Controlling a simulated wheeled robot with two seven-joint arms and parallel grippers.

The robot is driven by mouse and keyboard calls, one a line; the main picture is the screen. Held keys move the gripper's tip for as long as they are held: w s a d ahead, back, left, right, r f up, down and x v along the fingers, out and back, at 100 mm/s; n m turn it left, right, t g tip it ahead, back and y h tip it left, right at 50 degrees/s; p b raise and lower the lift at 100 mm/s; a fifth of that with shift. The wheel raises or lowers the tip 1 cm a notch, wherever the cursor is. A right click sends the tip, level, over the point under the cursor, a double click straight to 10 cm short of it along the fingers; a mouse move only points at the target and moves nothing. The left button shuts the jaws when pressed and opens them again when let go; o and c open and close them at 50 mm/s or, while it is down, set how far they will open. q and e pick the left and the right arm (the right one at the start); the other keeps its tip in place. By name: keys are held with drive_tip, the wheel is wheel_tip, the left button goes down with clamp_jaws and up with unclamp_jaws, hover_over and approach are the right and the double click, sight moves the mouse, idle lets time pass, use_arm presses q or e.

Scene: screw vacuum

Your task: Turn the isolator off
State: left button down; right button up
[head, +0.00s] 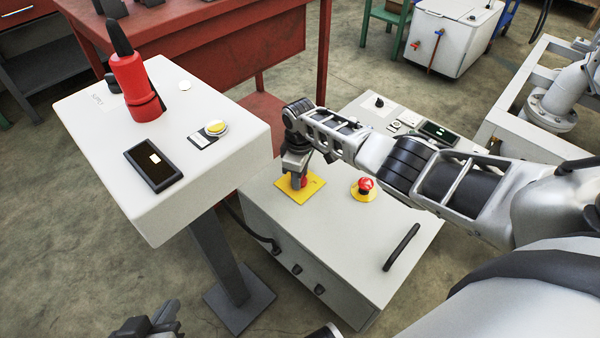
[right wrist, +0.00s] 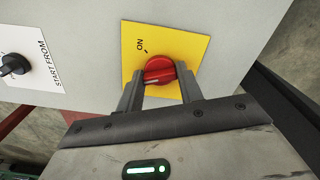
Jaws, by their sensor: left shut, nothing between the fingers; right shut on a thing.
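The isolator is a red rotary knob (right wrist: 158,70) on a yellow plate (right wrist: 192,45) marked ON, in the right wrist view. In the head view the yellow plate (head: 313,186) lies on top of the low grey cabinet (head: 340,240), and the knob is mostly hidden by my gripper. My right gripper (head: 298,182) points down at the plate. In the right wrist view its fingers (right wrist: 160,88) are shut on the red knob, one on either side. My left gripper (head: 150,326) is shut and empty at the bottom left of the head view, away from the cabinet.
A red emergency stop button (head: 365,186) and a black handle (head: 401,247) are on the cabinet top. A red table (head: 200,30) is behind. The START FROM switch (right wrist: 15,64) is beside the isolator.

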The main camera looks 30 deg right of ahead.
drive_tip(key=n, duration=0.3)
drive_tip(key=shift+n, duration=0.7)
drive_tip(key=shift+a, duration=0.1)
drive_tip(key=o, duration=1)
use_arm(q)
drive_tip(key=shift+r, duration=0.1)
use_arm(e)
drive_tip(key=shift+r, duration=0.1)
use_arm(q)
wheel_tip(320, 180, up, 9)
drive_tip(key=s+a+t+p, duration=0.1)
drive_tip(key=a+p, duration=0.1)
drive_tip(key=p, duration=0.4)
drive_tip(key=shift+a+r+n+t+y, duration=0.2)
drive_tip(key=shift+n+t+y, duration=0.1)
drive_tip(key=shift+t, duration=0.1)
use_arm(e)
wheel_tip(320, 180, up, 16)
drive_tip(key=shift+f, duration=0.1)
